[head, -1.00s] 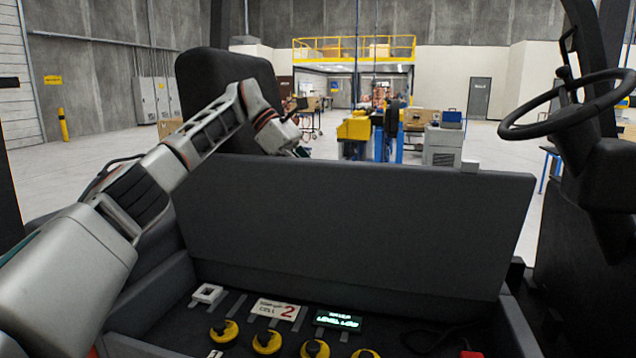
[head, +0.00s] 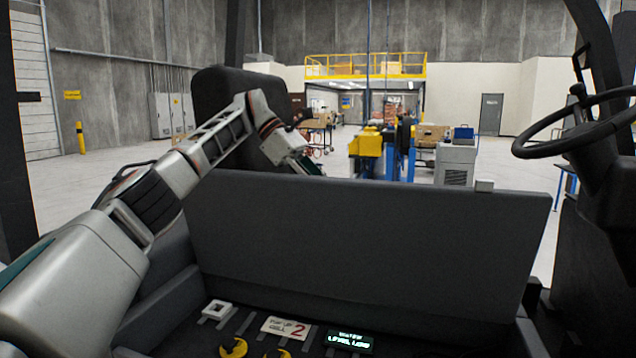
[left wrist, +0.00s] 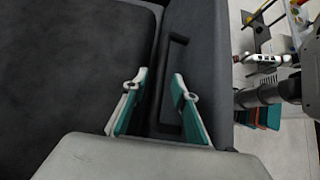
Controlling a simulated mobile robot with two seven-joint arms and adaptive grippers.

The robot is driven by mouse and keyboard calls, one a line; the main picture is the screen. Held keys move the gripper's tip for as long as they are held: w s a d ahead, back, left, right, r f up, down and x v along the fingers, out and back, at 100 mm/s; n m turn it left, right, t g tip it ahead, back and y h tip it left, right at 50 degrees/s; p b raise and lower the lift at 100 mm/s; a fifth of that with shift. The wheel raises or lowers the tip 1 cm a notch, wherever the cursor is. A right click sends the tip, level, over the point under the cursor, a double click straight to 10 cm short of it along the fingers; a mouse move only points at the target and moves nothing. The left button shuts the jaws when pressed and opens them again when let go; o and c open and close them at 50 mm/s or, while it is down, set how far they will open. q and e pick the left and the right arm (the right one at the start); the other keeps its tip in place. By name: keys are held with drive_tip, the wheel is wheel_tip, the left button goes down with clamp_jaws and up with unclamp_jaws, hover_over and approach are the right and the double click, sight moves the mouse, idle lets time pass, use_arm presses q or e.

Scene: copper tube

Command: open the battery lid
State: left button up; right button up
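The battery lid (head: 365,235) is a wide dark grey panel. It stands raised, tilted back, across the middle of the head view, with the battery compartment uncovered in front of it. My left gripper (head: 308,168) is at the lid's top edge, on its far side, and its fingertips are partly hidden there. In the left wrist view my left gripper (left wrist: 160,92) has its two teal fingers apart, with a dark grey panel bearing a recessed handle (left wrist: 173,80) between and beyond them. I cannot tell whether the fingers touch it. My right gripper is not in view.
Inside the compartment are yellow caps (head: 233,347), a white card marked 2 (head: 286,327), a white square frame (head: 218,309) and a lit green display (head: 349,340). A black seat back (head: 225,95) stands behind the lid at left. A steering wheel (head: 545,118) is at right.

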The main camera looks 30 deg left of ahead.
use_arm(q)
drive_tip(key=shift+v, duration=2.5)
